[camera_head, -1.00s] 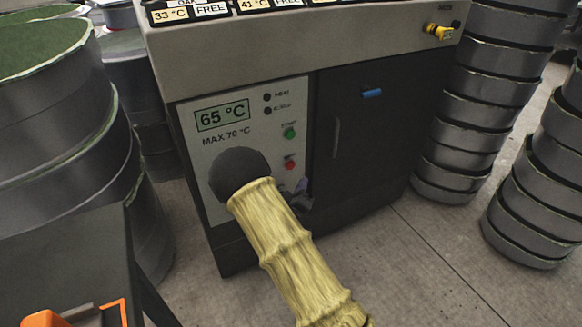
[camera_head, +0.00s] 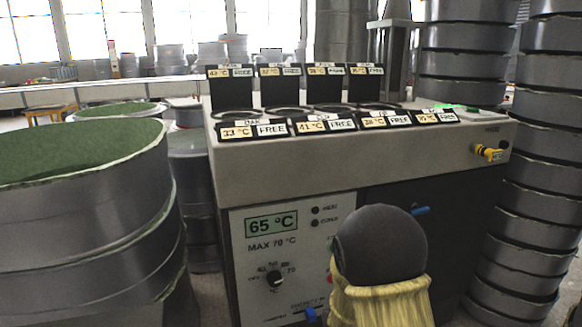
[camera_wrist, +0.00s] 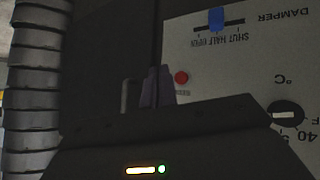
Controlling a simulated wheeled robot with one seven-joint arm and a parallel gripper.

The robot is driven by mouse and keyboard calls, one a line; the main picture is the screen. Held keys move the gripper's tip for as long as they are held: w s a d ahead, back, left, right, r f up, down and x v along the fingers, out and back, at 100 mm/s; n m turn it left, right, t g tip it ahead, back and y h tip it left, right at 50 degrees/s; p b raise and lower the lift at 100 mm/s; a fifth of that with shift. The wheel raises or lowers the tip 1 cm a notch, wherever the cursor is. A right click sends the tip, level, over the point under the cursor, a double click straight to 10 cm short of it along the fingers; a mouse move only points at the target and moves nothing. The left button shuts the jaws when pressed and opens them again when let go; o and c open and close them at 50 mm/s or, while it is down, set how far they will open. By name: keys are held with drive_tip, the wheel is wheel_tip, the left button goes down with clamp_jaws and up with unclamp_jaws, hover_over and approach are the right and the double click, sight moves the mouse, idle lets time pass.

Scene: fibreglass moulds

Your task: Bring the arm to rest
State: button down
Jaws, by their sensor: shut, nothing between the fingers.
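My gripper (camera_wrist: 155,88) is in the wrist view, its two fingers together and empty. It is in front of the cabinet's control panel (camera_wrist: 250,70), which appears upside down there. I cannot tell the exact gap, and no contact shows. In the head view my arm's dark rounded joint and yellow sleeve stand before the lower right of the panel (camera_head: 255,262). The gripper itself is hidden there.
The heated cabinet (camera_head: 350,170) reads 65 °C and has several label plates (camera_head: 253,131) on top. Large round moulds (camera_head: 90,230) stand close on the left. Stacked moulds (camera_head: 535,200) stand on the right. A damper slider (camera_wrist: 216,19) and red button (camera_wrist: 181,77) are near the gripper.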

drive_tip(key=s+r+g+y+p, duration=0.1)
drive_tip(key=s+r+g, duration=0.3)
drive_tip(key=s, duration=0.7)
drive_tip(key=s+r+g+y+p, duration=0.1)
drive_tip(key=s+r+g+y, duration=0.2)
drive_tip(key=s, duration=0.8)
wheel_tip(320, 180, up, 38)
drive_tip(key=h+p, duration=0.1)
drive_tip(key=p, duration=3.6)
drive_tip(key=shift+w+d+r+m, duration=0.15)
drive_tip(key=shift+w+d+m, duration=0.15)
drive_tip(key=shift+d, duration=0.05)
